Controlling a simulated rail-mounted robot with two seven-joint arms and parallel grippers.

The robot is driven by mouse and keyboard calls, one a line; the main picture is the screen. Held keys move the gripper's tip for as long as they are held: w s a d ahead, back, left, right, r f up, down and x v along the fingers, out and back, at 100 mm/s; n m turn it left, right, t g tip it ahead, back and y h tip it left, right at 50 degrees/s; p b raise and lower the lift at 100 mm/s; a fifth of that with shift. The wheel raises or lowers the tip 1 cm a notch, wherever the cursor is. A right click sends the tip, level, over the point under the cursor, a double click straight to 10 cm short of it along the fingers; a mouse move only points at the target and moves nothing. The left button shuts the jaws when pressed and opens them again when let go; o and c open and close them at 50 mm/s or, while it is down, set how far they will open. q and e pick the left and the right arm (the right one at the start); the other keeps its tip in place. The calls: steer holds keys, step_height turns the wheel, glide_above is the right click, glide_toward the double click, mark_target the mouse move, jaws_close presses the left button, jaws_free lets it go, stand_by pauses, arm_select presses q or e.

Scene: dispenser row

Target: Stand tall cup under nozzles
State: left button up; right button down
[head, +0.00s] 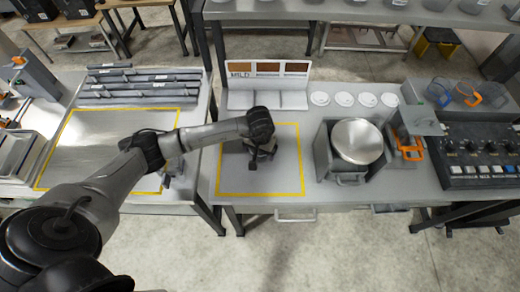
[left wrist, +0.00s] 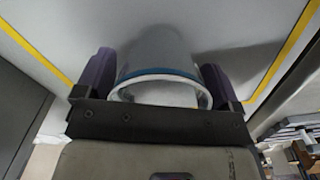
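My left gripper (head: 262,153) points down over the yellow-outlined area of the middle table. In the left wrist view, a pale grey cup with a blue band under its white rim (left wrist: 160,75) stands between the two dark fingers of the left gripper (left wrist: 158,70). The fingers lie close on either side of the cup; whether they press on it I cannot tell. In the head view the cup is mostly hidden by the gripper. My right gripper is out of view. I cannot clearly make out the nozzles.
A board marked MILD (head: 268,84) stands behind the outlined area. White round lids (head: 343,99) line the back edge. A large metal pot (head: 357,140) stands to the right, with a dark control panel (head: 485,150) beyond. The outlined area's front is clear.

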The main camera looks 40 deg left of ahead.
arm_select(q)
steer(key=shift+o, duration=0.7)
steer(key=shift+r+p, duration=0.25)
steer(key=shift+p, duration=0.05)
step_height(320, 180, up, 10)
steer(key=shift+r+b, duration=0.25)
steer(key=shift+b, duration=0.2)
steer(key=shift+o, duration=0.2)
steer(key=shift+r, duration=0.7)
